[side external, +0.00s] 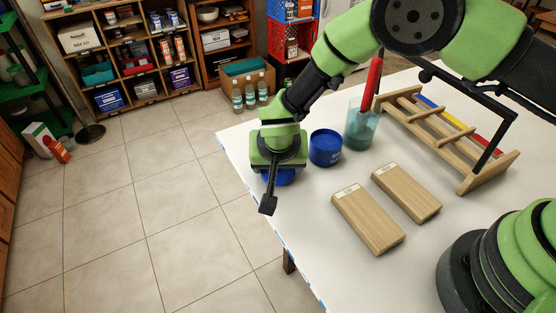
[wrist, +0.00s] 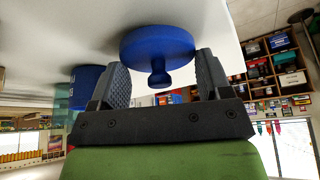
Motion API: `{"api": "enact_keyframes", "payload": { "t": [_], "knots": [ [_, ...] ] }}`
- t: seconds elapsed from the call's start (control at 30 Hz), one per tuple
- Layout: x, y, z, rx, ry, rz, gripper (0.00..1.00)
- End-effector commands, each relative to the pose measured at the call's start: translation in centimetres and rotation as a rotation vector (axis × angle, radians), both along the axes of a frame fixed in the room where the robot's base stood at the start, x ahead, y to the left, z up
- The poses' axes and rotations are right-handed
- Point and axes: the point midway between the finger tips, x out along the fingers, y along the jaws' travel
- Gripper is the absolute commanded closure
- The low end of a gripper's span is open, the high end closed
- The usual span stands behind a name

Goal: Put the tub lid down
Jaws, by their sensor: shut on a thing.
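The blue tub lid (side external: 283,177) is mostly hidden below my gripper (side external: 270,180) in the side view, near the left edge of the table. In the wrist view the round lid (wrist: 157,45) and its knob (wrist: 158,76) lie between the two fingers of my gripper (wrist: 160,68), which is shut on the lid. The lid is close to the table top; I cannot tell if it touches. The blue tub (side external: 325,148) stands upright just right of my gripper, and part of it shows at the left of the wrist view (wrist: 84,88).
A teal clear cup (side external: 361,128) with a red-handled tool (side external: 371,85) stands behind the tub. Two wooden blocks (side external: 368,218) (side external: 406,191) lie in front. A wooden rack (side external: 430,125) stands to the right. The white table (side external: 300,205) ends just left of my gripper.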

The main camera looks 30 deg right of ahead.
Motion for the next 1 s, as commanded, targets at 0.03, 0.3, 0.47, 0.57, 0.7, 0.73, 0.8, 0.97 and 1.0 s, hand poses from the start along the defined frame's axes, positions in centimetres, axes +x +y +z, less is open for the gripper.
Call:
{"api": "enact_keyframes", "payload": {
  "t": [0.03, 0.3, 0.47, 0.57, 0.7, 0.73, 0.8, 0.97, 1.0],
  "knots": [
    [0.0, 0.0, 0.0, 0.0, 0.0, 0.0, 0.51],
    [0.0, 0.0, -0.3, -0.001, 0.0, 0.0, 0.03],
    [0.0, 0.0, -0.3, -0.001, 0.0, 0.0, 0.03],
    [0.0, 0.0, -0.1, 0.0, 0.0, 0.0, 0.03],
    [-0.4, 0.3, 1.2, 0.001, -0.002, 0.002, 0.03],
    [-0.5, 0.4, 1.6, 0.001, -0.002, 0.002, 0.03],
    [-1.1, 0.6, 2.9, 0.001, -0.002, 0.001, 0.03],
    [-2.4, 1.3, 6.2, 0.003, -0.004, 0.003, 0.03],
    [-2.6, 1.5, 7.0, 0.002, -0.003, 0.002, 0.03]
  ]
}}
